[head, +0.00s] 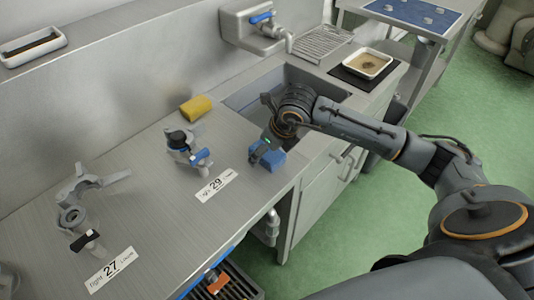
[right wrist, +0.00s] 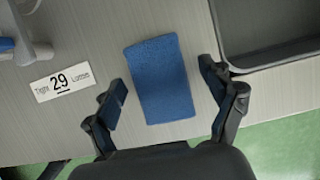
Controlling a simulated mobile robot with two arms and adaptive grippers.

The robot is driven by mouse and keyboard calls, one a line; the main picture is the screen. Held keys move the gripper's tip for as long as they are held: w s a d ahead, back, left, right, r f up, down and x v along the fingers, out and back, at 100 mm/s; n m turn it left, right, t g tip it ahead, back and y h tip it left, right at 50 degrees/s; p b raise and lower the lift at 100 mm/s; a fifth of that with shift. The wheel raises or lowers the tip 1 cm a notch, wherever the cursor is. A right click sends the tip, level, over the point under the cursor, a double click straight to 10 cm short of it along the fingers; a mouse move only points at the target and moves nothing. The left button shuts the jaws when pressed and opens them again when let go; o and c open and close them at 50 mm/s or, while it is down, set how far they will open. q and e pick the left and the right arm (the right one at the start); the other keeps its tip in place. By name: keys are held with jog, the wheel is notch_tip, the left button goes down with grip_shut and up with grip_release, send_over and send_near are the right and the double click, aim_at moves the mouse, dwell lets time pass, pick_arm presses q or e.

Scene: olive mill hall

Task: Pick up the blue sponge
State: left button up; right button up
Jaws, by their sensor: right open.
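The blue sponge (right wrist: 160,80) lies flat on the metal counter, between the open fingers of my right gripper (right wrist: 168,100) in the right wrist view. The fingers stand apart from it on both sides. In the head view, the sponge (head: 272,160) is partly hidden by my right gripper (head: 262,148), which is above it near the counter's front edge. My left gripper is not in view.
A sink basin (head: 238,98) lies just beyond the sponge. A yellow sponge (head: 196,108), a blue-handled valve (head: 188,150) and a label reading 29 (head: 215,186) are to the left. A grey fitting (head: 75,215) stands further left.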

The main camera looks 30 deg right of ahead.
jog(key=shift+f+b, duration=0.2)
jog(key=shift+b, duration=0.2)
dwell(0.4)
jog(key=c, duration=1)
